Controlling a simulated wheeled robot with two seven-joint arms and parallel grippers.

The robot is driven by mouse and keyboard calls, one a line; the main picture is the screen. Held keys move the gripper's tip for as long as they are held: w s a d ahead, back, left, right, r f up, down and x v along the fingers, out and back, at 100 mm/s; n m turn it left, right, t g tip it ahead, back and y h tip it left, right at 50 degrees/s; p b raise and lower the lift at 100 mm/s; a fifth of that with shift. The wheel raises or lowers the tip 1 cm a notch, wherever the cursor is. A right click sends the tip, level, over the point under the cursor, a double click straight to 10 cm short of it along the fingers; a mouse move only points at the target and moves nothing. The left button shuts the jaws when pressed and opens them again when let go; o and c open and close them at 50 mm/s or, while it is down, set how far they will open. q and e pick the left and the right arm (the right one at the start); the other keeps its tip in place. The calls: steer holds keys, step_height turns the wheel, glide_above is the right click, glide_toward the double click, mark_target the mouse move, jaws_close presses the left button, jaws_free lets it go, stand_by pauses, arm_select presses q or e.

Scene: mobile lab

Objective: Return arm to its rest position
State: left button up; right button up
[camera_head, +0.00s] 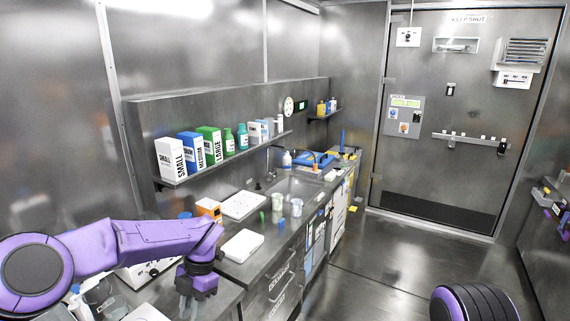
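My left arm (135,243), purple with a black joint, reaches in from the left over the near end of the counter. Its gripper (188,301) points down beside a white device at the counter's near end. The fingers are small and dark, so I cannot tell whether they are open or shut. A rounded black and purple part (475,303) of mine shows at the bottom right. My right gripper is not in view.
The counter (262,262) holds white trays (242,245), an orange box (208,209), cups (296,207) and a sink. A wall shelf (225,162) above holds boxes and bottles. Glassware stands at bottom left. The floor (375,265) toward the closed door (460,110) is clear.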

arm_select(q)
steer(key=a+f+m+t+y, duration=0.3)
steer(key=a+f+t+y, duration=0.1)
steer(key=a+f+y, duration=0.25)
steer(key=s+a+f+m+t+b, duration=0.3)
steer(key=s+f+m+t+b, duration=0.15)
steer(key=f+m, duration=0.4)
steer(key=s+f+m+h+b, duration=0.2)
steer(key=s+f+m+b, duration=0.2)
steer(key=s+f, duration=0.7)
steer(key=s+d+f+m+g+h+b, duration=0.1)
steer(key=s+f+m+h+b, duration=0.2)
steer(key=s+f, duration=0.7)
steer(key=s+m+b, duration=0.2)
steer(key=s+m, duration=0.2)
steer(key=s, duration=0.3)
steer(key=shift+s+d+f+m, duration=0.2)
steer(key=shift+s+f+m, duration=0.1)
steer(key=shift+f+m, duration=0.05)
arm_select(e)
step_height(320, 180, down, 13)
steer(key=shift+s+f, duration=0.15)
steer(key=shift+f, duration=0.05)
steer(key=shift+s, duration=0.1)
arm_select(q)
steer(key=shift+o, duration=0.5)
